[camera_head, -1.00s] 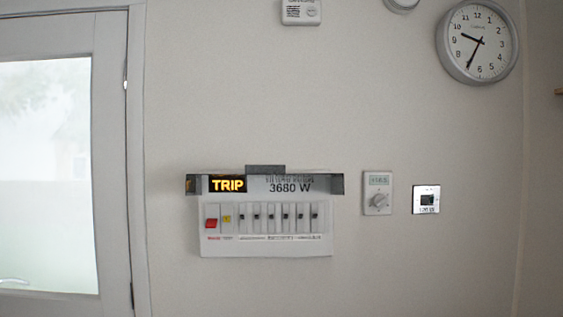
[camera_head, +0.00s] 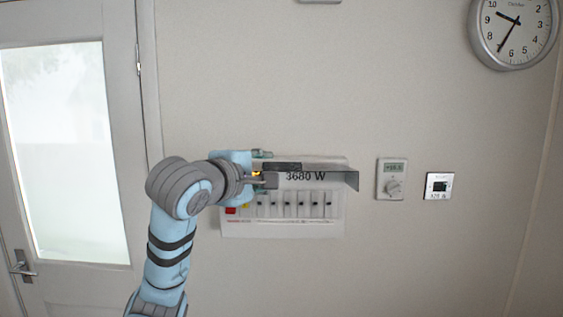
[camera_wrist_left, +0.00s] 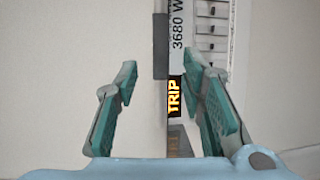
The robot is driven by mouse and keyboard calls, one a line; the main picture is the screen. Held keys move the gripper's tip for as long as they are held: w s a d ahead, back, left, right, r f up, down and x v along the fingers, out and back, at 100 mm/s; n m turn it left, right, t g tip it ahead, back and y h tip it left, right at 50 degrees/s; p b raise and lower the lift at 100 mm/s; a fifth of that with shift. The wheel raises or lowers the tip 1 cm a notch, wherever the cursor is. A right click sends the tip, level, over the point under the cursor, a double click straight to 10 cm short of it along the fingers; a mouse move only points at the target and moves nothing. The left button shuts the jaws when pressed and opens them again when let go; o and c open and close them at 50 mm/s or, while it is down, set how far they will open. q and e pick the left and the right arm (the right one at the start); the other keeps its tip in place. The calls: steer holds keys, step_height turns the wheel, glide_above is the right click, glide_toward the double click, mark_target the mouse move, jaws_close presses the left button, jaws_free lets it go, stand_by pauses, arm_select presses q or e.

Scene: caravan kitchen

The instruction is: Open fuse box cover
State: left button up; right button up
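The white fuse box (camera_head: 290,228) is on the wall, with a row of breakers and a red switch showing in its lower part. Its cover (camera_head: 335,169) juts out from the top, seen nearly edge-on, with a dark grey handle (camera_head: 282,166) on its front edge. The handle also shows in the left wrist view (camera_wrist_left: 160,46). My left gripper (camera_head: 264,169) is at the cover's left part. In the wrist view its teal fingers (camera_wrist_left: 163,92) are spread, one on each side of the cover's edge, with gaps. My right gripper is out of view.
A lit TRIP display (camera_wrist_left: 173,97) and a 3680 W label (camera_head: 306,177) are on the box. A thermostat (camera_head: 392,180) and a small switch plate (camera_head: 439,186) are to its right. A glazed door (camera_head: 70,150) is at left, a clock (camera_head: 513,30) above right.

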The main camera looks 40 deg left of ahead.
mark_target(281, 166)
arm_select(q)
steer(key=p+x, duration=0.2)
steer(key=x, duration=0.6)
steer(key=shift+w, duration=0.1)
steer(key=shift+w+a+f, duration=0.1)
steer(key=shift+w+a, duration=0.05)
steer(key=shift+w, duration=0.4)
steer(key=shift+c, duration=0.2)
jaws_close()
steer(key=shift+f, duration=0.1)
